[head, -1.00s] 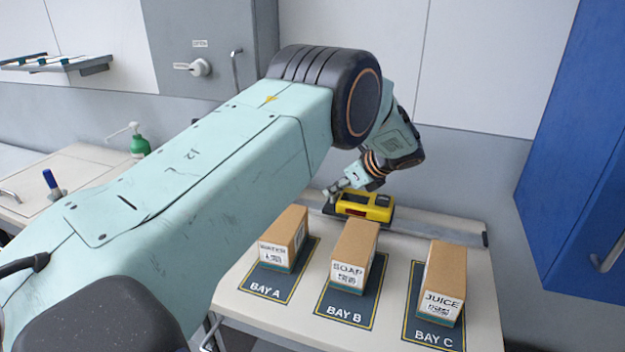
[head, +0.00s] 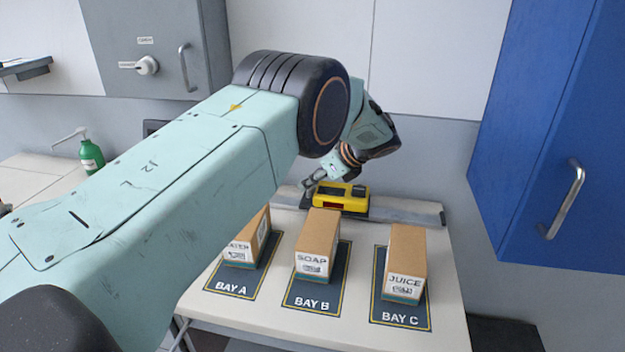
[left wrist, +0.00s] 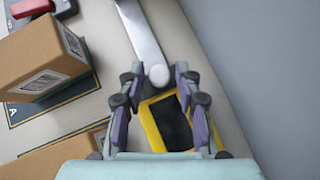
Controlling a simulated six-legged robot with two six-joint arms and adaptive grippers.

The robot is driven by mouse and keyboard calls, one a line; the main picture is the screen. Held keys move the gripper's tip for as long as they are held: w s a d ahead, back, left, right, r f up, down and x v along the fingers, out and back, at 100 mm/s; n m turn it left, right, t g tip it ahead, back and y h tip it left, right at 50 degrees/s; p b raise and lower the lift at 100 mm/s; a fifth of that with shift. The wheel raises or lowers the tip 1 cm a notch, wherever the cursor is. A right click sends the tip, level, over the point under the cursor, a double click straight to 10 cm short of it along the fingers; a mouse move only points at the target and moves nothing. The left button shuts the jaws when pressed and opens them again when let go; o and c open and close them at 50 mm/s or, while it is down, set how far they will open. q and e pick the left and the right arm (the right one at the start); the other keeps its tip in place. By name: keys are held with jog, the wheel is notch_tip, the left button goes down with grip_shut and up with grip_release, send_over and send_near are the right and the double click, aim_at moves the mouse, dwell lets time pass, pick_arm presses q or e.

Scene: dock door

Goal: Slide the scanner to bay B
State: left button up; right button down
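The yellow scanner (head: 341,200) sits at the rail (head: 405,214) along the back of the table, roughly behind the BAY B mat (head: 313,303). My left gripper (head: 312,188) is at its left end in the head view. In the left wrist view, the two fingers of my left gripper (left wrist: 158,78) stand apart, with the scanner's yellow frame and dark top (left wrist: 172,123) between and beyond them. I cannot tell whether they touch it. My right gripper is not in view.
Boxes labelled WATER (head: 243,242), SOAP (head: 317,240) and JUICE (head: 405,262) stand on their bay mats in front of the rail. A blue cabinet (head: 545,130) is at the right. A green pump bottle (head: 92,157) stands on the left counter.

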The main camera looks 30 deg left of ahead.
pick_arm(q)
jog(key=v, duration=1.2)
jog(key=shift+f, duration=0.1)
